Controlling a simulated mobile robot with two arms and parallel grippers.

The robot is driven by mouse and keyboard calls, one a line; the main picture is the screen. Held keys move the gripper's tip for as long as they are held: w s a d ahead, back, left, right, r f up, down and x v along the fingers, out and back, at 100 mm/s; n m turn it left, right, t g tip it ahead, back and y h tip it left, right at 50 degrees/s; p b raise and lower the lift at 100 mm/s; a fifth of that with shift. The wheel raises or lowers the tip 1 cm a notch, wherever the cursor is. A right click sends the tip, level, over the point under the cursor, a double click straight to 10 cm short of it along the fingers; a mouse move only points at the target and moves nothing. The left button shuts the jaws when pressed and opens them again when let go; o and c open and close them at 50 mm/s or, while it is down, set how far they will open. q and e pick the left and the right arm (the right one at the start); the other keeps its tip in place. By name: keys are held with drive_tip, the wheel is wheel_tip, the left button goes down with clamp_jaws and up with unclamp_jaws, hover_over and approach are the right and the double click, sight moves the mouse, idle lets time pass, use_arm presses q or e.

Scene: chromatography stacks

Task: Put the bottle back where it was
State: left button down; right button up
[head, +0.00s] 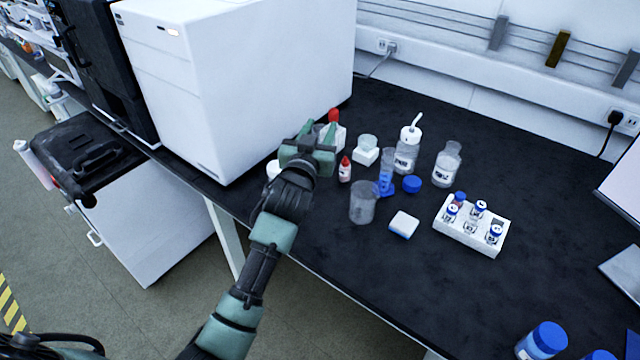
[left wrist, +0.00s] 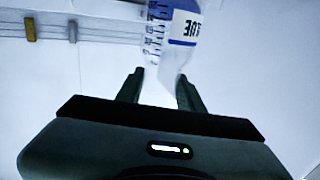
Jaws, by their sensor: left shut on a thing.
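My left gripper (head: 318,142) is over the back left part of the bench, by the big white instrument. In the left wrist view its fingers (left wrist: 160,92) are shut on a clear bottle (left wrist: 172,35) with a graduated scale and a white-and-blue label ending in "UE". The bottle narrows towards the fingers. In the head view the gripper hides most of what it holds. A red cap (head: 333,115) shows just above the fingers; I cannot tell whether it belongs to the held bottle. My right gripper is not in view.
Close by stand a small red-capped bottle (head: 345,170), a wash bottle (head: 406,155), a clear bottle (head: 446,168), a beaker (head: 362,205) and a blue cap (head: 412,184). A white vial rack (head: 480,240) is farther right.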

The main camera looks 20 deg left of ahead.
use_arm(q)
wheel_tip(320, 180, down, 10)
drive_tip(key=shift+b, duration=0.45)
drive_tip(key=shift+f+b, duration=0.4)
drive_tip(key=shift+f, duration=1.8)
drive_tip(key=shift+f, duration=0.1)
drive_tip(key=c, duration=0.9)
unclamp_jaws()
drive_tip(key=shift+s, duration=0.1)
drive_tip(key=s, duration=1.1)
drive_tip(key=shift+s+d, duration=0.3)
drive_tip(key=shift+s, duration=0.1)
